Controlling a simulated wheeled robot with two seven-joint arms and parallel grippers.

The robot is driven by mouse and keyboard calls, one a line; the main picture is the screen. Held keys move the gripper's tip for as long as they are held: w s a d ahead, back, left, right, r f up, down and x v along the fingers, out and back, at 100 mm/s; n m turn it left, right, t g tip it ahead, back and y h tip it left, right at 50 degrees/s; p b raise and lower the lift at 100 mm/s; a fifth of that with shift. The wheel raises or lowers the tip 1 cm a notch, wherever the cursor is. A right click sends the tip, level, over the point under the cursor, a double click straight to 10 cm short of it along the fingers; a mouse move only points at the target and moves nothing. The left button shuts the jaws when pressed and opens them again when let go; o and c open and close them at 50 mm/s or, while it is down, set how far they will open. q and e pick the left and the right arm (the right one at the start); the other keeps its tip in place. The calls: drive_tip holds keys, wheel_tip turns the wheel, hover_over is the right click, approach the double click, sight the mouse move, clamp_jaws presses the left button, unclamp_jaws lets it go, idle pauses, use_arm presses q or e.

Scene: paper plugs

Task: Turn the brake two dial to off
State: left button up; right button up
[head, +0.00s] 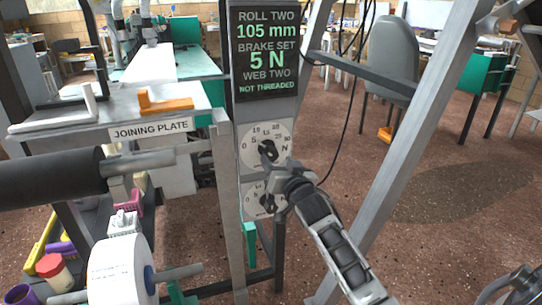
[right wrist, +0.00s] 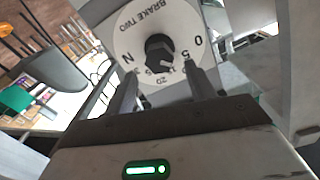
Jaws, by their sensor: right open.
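The brake two dial (right wrist: 133,40) is a round white plate with a black knob (right wrist: 160,50), upside down in the right wrist view. It appears to be the upper dial (head: 252,138) in the head view, on the grey post under the screen. The screen (head: 266,52) reads brake set 5 N. My right gripper (head: 278,175) is open just below and in front of this dial. In the right wrist view its fingers (right wrist: 165,88) stand apart below the knob, with nothing between them. The arm hides part of the dial's lower edge. My left gripper is not in view.
A second dial (head: 255,202) sits just below, partly behind my right gripper. A grey slanted frame leg (head: 400,150) stands to the right. The joining plate table (head: 150,128), a black roller (head: 50,177) and a white paper roll (head: 115,270) are at left.

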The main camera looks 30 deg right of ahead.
sight(273, 155)
drive_tip(key=b+x, duration=0.1)
drive_tip(key=x, duration=0.4)
drive_tip(key=shift+w, duration=0.25)
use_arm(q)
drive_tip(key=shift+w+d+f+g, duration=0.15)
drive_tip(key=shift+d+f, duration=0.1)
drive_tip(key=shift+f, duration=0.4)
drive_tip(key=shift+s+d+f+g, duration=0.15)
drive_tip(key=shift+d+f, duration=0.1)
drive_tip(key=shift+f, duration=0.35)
use_arm(e)
drive_tip(key=shift+w+d, duration=0.1)
drive_tip(key=shift+w, duration=0.25)
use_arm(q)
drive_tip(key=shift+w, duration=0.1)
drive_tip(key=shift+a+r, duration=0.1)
use_arm(e)
drive_tip(key=c, duration=1)
